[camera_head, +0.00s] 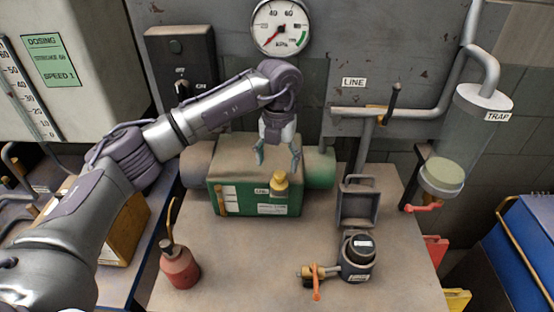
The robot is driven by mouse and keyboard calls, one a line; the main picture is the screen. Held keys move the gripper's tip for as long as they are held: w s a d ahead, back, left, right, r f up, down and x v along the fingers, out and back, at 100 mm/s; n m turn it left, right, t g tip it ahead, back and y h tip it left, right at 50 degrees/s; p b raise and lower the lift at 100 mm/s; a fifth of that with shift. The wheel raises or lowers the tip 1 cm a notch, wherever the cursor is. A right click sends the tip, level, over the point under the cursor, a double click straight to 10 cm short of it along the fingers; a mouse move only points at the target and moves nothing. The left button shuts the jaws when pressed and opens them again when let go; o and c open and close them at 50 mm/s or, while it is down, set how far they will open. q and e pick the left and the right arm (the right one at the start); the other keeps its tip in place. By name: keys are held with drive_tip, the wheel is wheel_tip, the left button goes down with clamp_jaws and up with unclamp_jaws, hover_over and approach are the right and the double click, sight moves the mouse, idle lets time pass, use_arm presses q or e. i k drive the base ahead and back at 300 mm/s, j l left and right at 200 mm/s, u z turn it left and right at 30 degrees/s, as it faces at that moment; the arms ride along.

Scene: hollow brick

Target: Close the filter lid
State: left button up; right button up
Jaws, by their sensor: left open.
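A small dark round housing (357,256) with a black top stands at the front right of the bench, and it looks like the filter. A grey square frame-like part (359,204) stands tilted up right behind it and looks like the raised lid; I cannot see the hinge clearly. My left gripper (276,160) points down above the green box, left of and behind the filter. Its two fingers are apart and nothing is between them. My right gripper is not in view.
The green box (228,197) has a yellow cap (279,184) just below my left gripper. A red oil can (179,265) stands front left. A brass fitting with an orange lever (316,283) sticks out left of the filter. A pipe with a dark handle (393,97) runs behind.

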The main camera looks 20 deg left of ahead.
sight(358, 205)
drive_tip(key=k+l, duration=0.2)
drive_tip(key=k, duration=0.3)
drive_tip(key=k+l, duration=0.2)
drive_tip(key=k, duration=0.25)
drive_tip(key=k+l, duration=0.25)
drive_tip(key=k, duration=0.25)
